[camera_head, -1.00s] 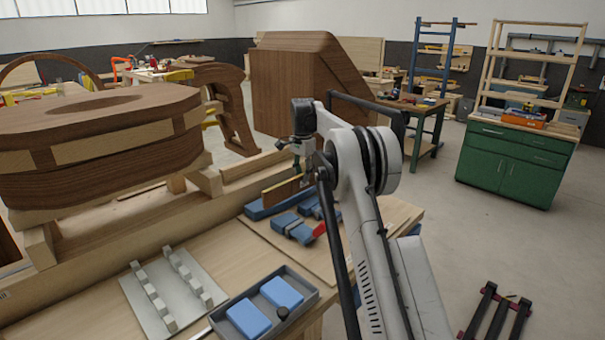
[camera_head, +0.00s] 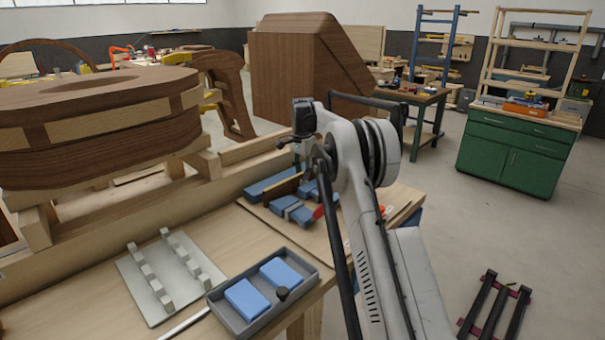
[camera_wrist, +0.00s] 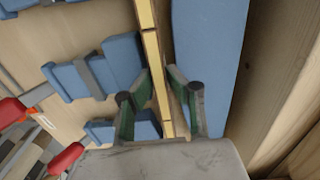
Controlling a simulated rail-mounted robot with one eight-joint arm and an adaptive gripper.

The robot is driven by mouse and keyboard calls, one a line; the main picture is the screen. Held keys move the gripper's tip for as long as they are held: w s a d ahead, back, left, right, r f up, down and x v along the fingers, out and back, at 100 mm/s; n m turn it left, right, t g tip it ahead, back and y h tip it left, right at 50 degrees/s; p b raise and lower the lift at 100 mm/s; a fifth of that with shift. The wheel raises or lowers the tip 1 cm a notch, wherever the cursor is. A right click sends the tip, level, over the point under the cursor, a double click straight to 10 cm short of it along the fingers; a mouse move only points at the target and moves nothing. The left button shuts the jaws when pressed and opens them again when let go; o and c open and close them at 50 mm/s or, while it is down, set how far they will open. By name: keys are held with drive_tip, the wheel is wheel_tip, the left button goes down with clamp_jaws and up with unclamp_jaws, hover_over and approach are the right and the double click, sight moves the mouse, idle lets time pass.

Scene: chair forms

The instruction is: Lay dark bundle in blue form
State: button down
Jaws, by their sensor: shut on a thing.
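My gripper (camera_wrist: 160,98) is shut on the dark bundle (camera_wrist: 152,50), a thin upright strip with brown sides and a pale yellow edge. In the head view the bundle (camera_head: 286,187) shows as a brown strip under my gripper (camera_head: 299,170). The blue form has a long straight block (camera_wrist: 210,60) to the right of the bundle and smaller blue blocks (camera_wrist: 122,62) to its left in the wrist view. The bundle lies over the gap between them. In the head view the long block (camera_head: 262,190) is behind it. I cannot tell whether the bundle touches the board.
On the bench are a grey plate with pegs (camera_head: 170,275) and a grey tray (camera_head: 212,303) holding blue blocks (camera_head: 247,298). A large wooden form (camera_head: 95,130) stands behind to the left.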

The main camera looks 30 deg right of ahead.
sight(302, 173)
drive_tip(key=shift+f, duration=0.35)
idle(0.5)
drive_tip(key=c, duration=1.6)
unclamp_jaws()
drive_tip(key=shift+c, duration=0.2)
wheel_tip(302, 173, up, 12)
drive_tip(key=s+a+r+n+t, duration=0.2)
drive_tip(key=s+a+r+n, duration=0.2)
drive_tip(key=s+a+r, duration=0.45)
drive_tip(key=s+a+r+n+t+b, duration=0.1)
drive_tip(key=s+a+r+n, duration=0.1)
drive_tip(key=s+a, duration=0.35)
drive_tip(key=s+a+r+n+t, duration=0.1)
drive_tip(key=s+a+r, duration=0.1)
drive_tip(key=s, duration=0.6)
drive_tip(key=s+a+f+n+t, duration=0.1)
drive_tip(key=s+a+f+n, duration=0.1)
drive_tip(key=s+f, duration=0.3)
drive_tip(key=s+a+f+n+t, duration=0.1)
drive_tip(key=s+a+f+n, duration=0.2)
drive_tip(key=s, duration=1.1)
drive_tip(key=s+a+f+n+t+b, duration=0.1)
drive_tip(key=s+a+f, duration=0.3)
drive_tip(key=s+f, duration=0.4)
drive_tip(key=shift+s+f+n, duration=0.35)
drive_tip(key=shift+s+n, duration=0.35)
drive_tip(key=shift+s, duration=0.3)
